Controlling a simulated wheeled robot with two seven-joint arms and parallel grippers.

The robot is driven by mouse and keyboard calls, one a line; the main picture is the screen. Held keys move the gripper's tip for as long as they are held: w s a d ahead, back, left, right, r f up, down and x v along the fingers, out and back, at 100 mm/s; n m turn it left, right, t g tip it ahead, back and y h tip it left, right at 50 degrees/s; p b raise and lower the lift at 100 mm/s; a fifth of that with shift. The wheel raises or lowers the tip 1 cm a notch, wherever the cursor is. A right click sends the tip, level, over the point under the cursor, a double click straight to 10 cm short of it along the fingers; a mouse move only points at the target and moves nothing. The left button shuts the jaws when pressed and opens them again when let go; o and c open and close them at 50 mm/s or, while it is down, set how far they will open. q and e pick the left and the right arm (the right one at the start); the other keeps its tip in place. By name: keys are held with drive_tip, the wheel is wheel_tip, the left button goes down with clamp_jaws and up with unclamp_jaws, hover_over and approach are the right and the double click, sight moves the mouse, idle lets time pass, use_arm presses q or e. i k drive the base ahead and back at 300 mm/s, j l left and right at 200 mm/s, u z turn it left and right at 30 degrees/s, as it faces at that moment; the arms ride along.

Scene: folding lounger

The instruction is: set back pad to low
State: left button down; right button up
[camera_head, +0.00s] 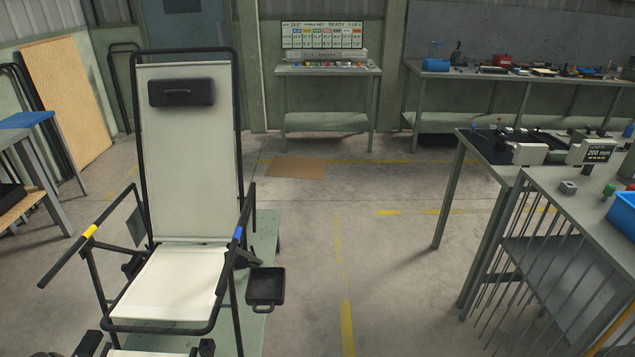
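A folding lounger with a black tube frame and a cream back panel (188,190) stands at the left, its back raised steeply. The back pad (181,92), a black block with a small handle on its front, sits across the upper part of the back panel, a little below the top bar. The cream seat (170,283) is below. The left armrest has a yellow band (90,231) and the right one a blue band (238,232). I make out neither of my grippers; small dark parts at the bottom left edge are too cut off to tell.
A black tray (265,288) juts out at the lounger's right side. The lounger stands on a green platform (262,240). Grey workbenches (575,195) fill the right, and a blue-topped table (25,120) stands at the left. The floor between is open, with a cardboard sheet (296,167).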

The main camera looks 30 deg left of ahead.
sight(193, 91)
drive_tip(key=u, duration=1.3)
